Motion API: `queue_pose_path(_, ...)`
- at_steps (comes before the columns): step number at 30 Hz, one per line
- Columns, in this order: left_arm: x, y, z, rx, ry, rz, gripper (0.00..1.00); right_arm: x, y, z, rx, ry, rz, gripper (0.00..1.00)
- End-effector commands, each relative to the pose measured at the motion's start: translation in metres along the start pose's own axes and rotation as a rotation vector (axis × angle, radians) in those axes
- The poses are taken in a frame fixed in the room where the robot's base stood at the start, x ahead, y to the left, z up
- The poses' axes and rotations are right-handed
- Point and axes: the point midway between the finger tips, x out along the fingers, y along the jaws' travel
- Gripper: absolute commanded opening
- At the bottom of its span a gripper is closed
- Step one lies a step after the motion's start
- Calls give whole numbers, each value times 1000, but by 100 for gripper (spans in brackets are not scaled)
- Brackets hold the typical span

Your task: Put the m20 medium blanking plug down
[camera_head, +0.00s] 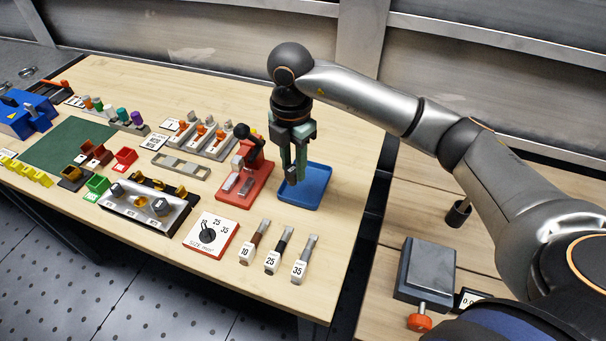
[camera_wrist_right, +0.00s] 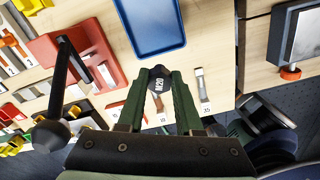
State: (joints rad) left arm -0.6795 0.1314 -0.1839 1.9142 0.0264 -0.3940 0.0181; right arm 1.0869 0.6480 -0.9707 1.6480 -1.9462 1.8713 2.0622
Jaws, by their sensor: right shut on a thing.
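The M20 medium blanking plug (camera_wrist_right: 160,74) is a dark piece with white "M20" lettering in the right wrist view. My right gripper (camera_wrist_right: 159,88) is shut on it, with the plug between the green fingertips. In the head view my right gripper (camera_head: 292,172) points down over the near-left part of the blue tray (camera_head: 317,187). The tray also shows in the right wrist view (camera_wrist_right: 155,28), just beyond the plug, and looks empty where visible. I cannot tell how high the plug is above the tray. My left gripper is not in view.
A red press-like fixture (camera_head: 246,187) with a black-knobbed lever stands close left of the tray. Several labelled size tools (camera_head: 275,251) and a size selector plate (camera_head: 211,238) lie nearer. The table's right edge is close beyond the tray. A grey box (camera_head: 427,271) sits on another bench.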

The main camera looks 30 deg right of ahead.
Motion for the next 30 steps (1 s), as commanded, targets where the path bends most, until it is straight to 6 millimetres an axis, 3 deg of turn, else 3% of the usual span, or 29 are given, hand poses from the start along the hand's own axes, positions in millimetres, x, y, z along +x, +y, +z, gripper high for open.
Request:
queue_pose_path(6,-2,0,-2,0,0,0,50,32,6,24,0,0,-3,0)
queue_pose_path(11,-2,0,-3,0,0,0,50,41,8,31,-1,0,-3,0)
queue_pose_path(18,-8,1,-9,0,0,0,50,72,9,36,-1,0,-4,0)
queue_pose_path(30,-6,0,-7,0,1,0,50,80,9,36,-2,0,-2,0)
